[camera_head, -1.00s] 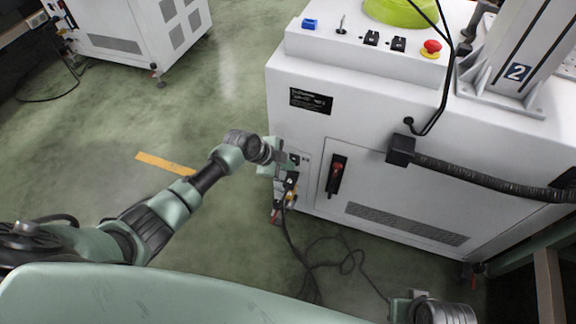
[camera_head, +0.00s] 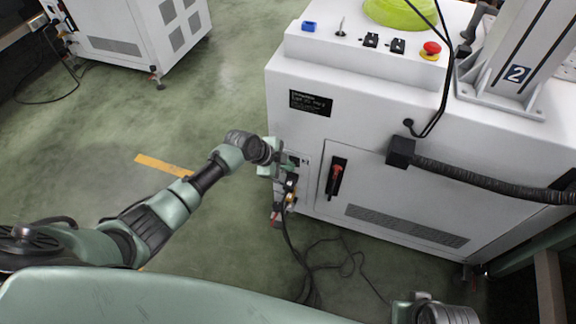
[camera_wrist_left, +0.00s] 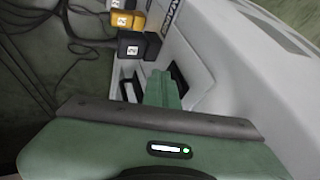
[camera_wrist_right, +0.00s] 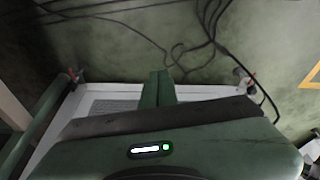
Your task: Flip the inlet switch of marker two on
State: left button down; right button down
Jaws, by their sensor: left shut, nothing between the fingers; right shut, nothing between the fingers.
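The white marker machine (camera_head: 400,195) labelled 2 stands at the right in the head view. A small inlet panel with plugs (camera_head: 290,190) is on its lower left front. My left gripper (camera_head: 286,163) is at this panel. In the left wrist view my left gripper (camera_wrist_left: 162,88) is shut with its tips close to a dark switch recess (camera_wrist_left: 180,78); whether they touch is unclear. A black plug (camera_wrist_left: 137,46) and a yellow plug (camera_wrist_left: 126,19) sit beside it. My right gripper (camera_wrist_right: 158,88) is shut and empty, low beside the machine.
A red-handled switch (camera_head: 336,178) is right of the inlet panel. A red stop button (camera_head: 431,48) is on top. Cables (camera_head: 325,262) lie on the floor below. Another white machine (camera_head: 135,35) stands back left. Floor between them is free.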

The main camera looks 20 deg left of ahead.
pick_arm(q)
jog(key=shift+r, duration=0.4)
jog(key=shift+r+p, duration=0.2)
jog(key=shift+p, duration=0.25)
jog(key=shift+r, duration=0.1)
pick_arm(e)
jog(key=shift+s+x, duration=0.2)
jog(key=shift+x, duration=0.75)
jog(key=shift+s+x, duration=0.15)
jog(key=shift+x, duration=0.75)
jog(key=shift+a, duration=0.15)
